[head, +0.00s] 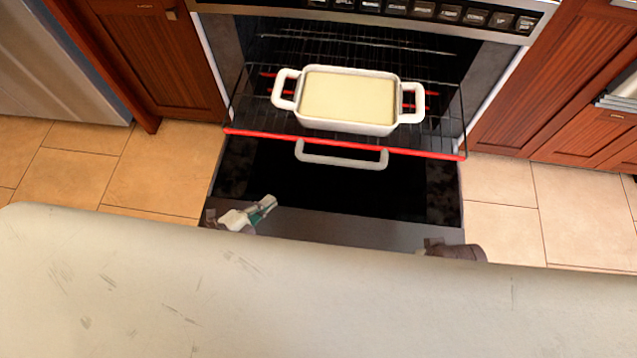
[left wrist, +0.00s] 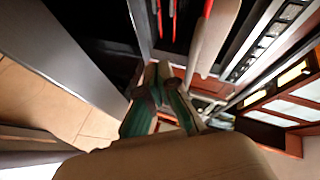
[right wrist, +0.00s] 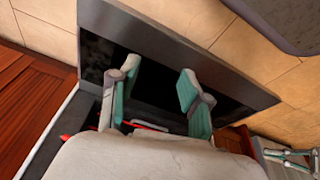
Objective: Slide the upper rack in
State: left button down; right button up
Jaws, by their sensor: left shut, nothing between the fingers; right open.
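The upper rack (head: 345,146), a black wire grid with a red front edge, is pulled out of the oven in the head view. A white two-handled dish (head: 350,128) with pale yellow contents stands on it. A pale handle-shaped bar (head: 342,159) shows just below the red edge; I cannot tell what it belongs to. My left gripper (head: 268,203) is shut and empty, below and in front of the rack's left part, apart from it. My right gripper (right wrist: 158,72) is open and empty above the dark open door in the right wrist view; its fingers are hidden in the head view.
The open oven door (head: 340,190) lies below the rack. A control panel (head: 400,12) is above the opening. Wooden cabinets (head: 165,60) flank the oven on both sides. The tiled floor (head: 110,165) is clear at left and right.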

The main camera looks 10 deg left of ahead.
pick_arm(q)
jog(key=s+d+r+m+h+b, duration=0.1)
jog(key=d+r+m+h+b, duration=0.2)
jog(key=d+r+m+h, duration=0.15)
pick_arm(e)
jog(key=s+v, duration=0.1)
jog(key=v, duration=0.5)
pick_arm(q)
jog(key=m+b, duration=0.1)
jog(key=b, duration=0.1)
send_near(333, 164)
jog(key=x, duration=0.6)
jog(key=shift+w+r+g, duration=0.1)
jog(key=shift+g, duration=0.2)
pick_arm(e)
jog(key=w+a+r+t, duration=0.1)
jog(key=w+a+t, duration=0.1)
jog(key=w+t, duration=0.2)
jog(key=w, duration=0.2)
jog(key=shift+w+r+y, duration=0.35)
jog(key=shift+w+y, duration=0.05)
pick_arm(q)
jog(key=shift+w+a, duration=0.1)
